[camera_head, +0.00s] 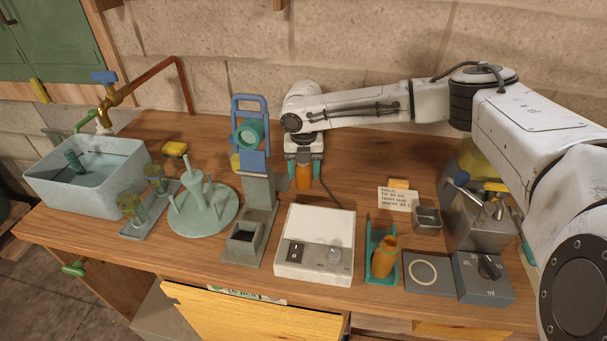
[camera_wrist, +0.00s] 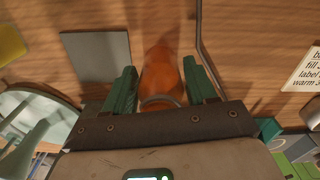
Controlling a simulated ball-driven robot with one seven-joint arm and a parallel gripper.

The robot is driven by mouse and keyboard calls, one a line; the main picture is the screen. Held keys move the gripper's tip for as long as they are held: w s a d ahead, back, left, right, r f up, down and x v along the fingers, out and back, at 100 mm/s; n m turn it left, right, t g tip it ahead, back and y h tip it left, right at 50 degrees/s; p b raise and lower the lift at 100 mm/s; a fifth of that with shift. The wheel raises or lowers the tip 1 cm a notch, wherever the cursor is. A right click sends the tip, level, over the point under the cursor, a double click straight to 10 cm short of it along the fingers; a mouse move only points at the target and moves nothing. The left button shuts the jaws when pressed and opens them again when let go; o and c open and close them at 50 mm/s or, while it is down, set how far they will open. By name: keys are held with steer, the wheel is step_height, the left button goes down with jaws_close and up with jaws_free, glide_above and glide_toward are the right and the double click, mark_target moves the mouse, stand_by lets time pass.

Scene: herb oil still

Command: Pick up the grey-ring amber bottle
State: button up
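The grey-ring amber bottle (camera_wrist: 162,78) stands upright on the wooden table, its grey ring facing the wrist camera. In the head view the orange-brown bottle (camera_head: 304,178) shows below my wrist at the back middle of the table. My gripper (camera_head: 304,170) points down over it, with one teal finger on each side. In the wrist view the gripper (camera_wrist: 159,65) has the bottle between its fingers, with a narrow gap visible at the left finger. It looks open around the bottle. Another amber bottle (camera_head: 385,258) leans in a teal holder (camera_head: 373,245) at the front; its ring is not clear.
A blue-framed stand (camera_head: 262,190) is close left of my gripper. A white switch box (camera_head: 315,243) stands in front. A note card (camera_head: 398,198), metal cup (camera_head: 427,219) and grey device (camera_head: 483,278) are right. A basin (camera_head: 87,172) and green stand (camera_head: 203,212) are left.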

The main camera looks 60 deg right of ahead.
steer(key=c, duration=0.7)
steer(key=shift+c, duration=0.4)
steer(key=shift+r, duration=0.25)
